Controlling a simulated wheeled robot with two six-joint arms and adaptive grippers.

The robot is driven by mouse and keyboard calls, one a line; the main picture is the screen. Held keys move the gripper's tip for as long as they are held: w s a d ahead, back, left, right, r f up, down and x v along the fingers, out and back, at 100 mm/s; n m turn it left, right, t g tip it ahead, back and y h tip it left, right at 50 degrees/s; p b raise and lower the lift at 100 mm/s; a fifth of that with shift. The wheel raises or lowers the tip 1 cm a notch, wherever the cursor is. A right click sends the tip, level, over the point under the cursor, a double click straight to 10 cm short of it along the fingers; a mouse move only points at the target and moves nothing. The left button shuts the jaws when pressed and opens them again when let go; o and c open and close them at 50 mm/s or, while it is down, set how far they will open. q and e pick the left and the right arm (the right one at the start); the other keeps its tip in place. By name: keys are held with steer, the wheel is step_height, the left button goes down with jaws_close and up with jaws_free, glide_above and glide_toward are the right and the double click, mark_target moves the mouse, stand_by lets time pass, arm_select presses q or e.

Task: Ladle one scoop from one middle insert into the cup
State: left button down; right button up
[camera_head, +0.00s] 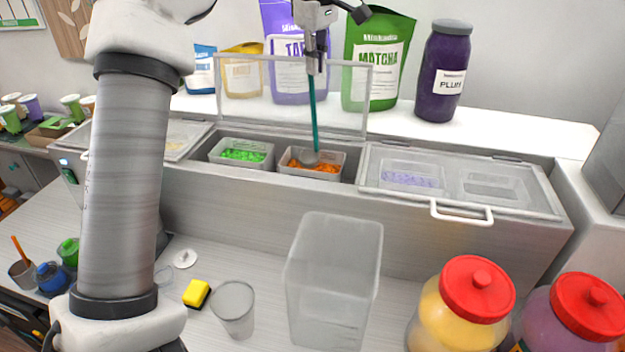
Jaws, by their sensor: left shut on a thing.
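My left gripper (318,62) is shut on the teal handle of a ladle (313,112), held upright above the counter unit. The ladle's grey bowl (308,158) is at the orange contents of the right middle insert (345,168); how deep it sits I cannot tell. The left middle insert (228,161) holds green contents. The clear lid (345,97) over these two inserts stands open behind them. A clear empty cup (233,308) stands on the worktop, left of a large clear container. My right gripper is not in view.
A large clear container (333,280) stands at front centre. A yellow sponge (196,293) lies left of the cup. Red-lidded jars (460,305) stand at front right. The right lid (460,185) is shut. Bags and a plum jar (443,75) line the back shelf.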

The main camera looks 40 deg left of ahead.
arm_select(q)
step_height(320, 180, down, 6)
steer(key=b, duration=0.3)
steer(key=shift+w+a+f, duration=0.15)
steer(key=shift+w, duration=0.1)
stand_by(0.3)
stand_by(0.7)
